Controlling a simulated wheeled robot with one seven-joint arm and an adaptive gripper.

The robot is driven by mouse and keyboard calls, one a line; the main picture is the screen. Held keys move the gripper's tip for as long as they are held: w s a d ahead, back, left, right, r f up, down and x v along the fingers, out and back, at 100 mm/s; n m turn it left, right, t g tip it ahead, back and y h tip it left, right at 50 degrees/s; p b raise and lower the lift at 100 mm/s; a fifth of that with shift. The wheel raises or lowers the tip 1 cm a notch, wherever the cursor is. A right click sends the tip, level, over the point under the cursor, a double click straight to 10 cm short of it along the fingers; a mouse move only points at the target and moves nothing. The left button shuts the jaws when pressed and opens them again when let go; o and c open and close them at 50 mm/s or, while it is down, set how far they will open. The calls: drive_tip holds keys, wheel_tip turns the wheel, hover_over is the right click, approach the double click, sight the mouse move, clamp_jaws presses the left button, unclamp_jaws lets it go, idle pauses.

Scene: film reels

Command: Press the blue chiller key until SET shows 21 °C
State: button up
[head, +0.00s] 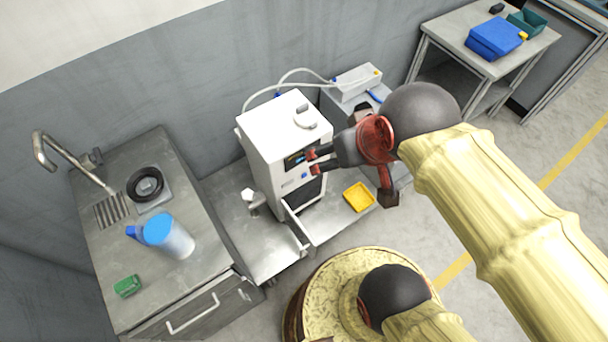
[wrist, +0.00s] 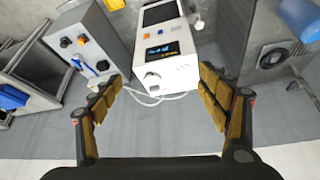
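The white chiller (head: 268,150) stands upright on a low metal bench against the wall; it also shows in the wrist view (wrist: 180,72). Its dark display (wrist: 160,51) shows blue and orange characters too small to read, so I cannot tell the SET value. The small blue key (head: 305,175) is on the front panel below the display, beside an orange key (wrist: 148,34). My gripper (head: 313,162) is in front of the panel, its fingers covering part of it in the head view. In the wrist view the fingers are spread wide with nothing between them.
A sink counter (head: 95,250) with a blue-topped jug (head: 168,237) stands at left. A door or flap (head: 296,228) juts out below the chiller's front.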

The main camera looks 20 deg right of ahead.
clamp_jaws()
idle(1.0)
idle(1.2)
